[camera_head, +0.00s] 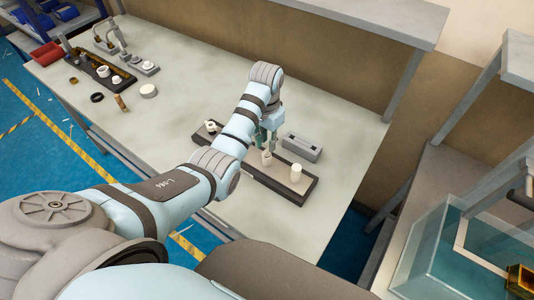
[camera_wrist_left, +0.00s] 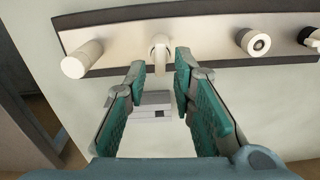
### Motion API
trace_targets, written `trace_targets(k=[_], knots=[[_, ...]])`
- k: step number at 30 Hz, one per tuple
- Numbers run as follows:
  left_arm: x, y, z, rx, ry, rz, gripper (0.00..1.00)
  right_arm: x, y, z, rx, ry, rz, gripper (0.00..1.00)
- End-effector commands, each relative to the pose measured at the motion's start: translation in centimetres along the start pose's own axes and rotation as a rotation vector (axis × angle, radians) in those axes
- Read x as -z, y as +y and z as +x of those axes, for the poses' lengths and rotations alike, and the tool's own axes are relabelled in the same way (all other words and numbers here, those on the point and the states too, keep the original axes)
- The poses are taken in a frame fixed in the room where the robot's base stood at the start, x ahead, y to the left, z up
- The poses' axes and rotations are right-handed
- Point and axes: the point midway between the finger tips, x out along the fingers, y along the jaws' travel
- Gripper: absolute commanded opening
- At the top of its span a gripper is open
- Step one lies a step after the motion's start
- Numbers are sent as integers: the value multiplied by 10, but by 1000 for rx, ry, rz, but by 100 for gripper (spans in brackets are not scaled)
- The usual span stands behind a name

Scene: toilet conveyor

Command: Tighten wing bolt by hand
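A dark board (camera_head: 255,178) lies on the table with white fittings standing along it; it also spans the top of the left wrist view (camera_wrist_left: 210,45). A white bolt-like piece (camera_wrist_left: 159,46), probably the wing bolt, stands at the board's middle. In the head view it is likely the white piece (camera_head: 266,158) just below my gripper. My left gripper (camera_head: 265,138) is open, its two teal fingers (camera_wrist_left: 160,62) pointing at this piece with a gap between them. The piece shows between and just beyond the tips; contact cannot be told. My right gripper is in neither view.
A white cylinder (camera_head: 296,172) and a round fitting (camera_head: 211,127) flank the middle piece. A grey box (camera_head: 303,147) lies beside the board. Another fixture with parts (camera_head: 103,72) stands at the far left. The table between is mostly clear.

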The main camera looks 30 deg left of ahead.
Motion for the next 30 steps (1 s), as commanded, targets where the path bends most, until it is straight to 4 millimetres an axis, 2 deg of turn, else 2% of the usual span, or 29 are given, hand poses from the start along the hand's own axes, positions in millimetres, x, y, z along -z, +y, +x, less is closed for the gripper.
trace_targets(k=[5,9,10,25,26,30], knots=[[0,0,0,0,-1,0,23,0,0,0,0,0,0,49],[0,0,0,0,0,0,44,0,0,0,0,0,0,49],[0,0,0,0,0,0,47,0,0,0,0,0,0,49],[0,0,0,0,0,-5,43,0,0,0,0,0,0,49],[0,0,0,0,-1,-24,43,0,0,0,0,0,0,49],[0,0,0,0,0,-289,43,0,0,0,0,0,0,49]])
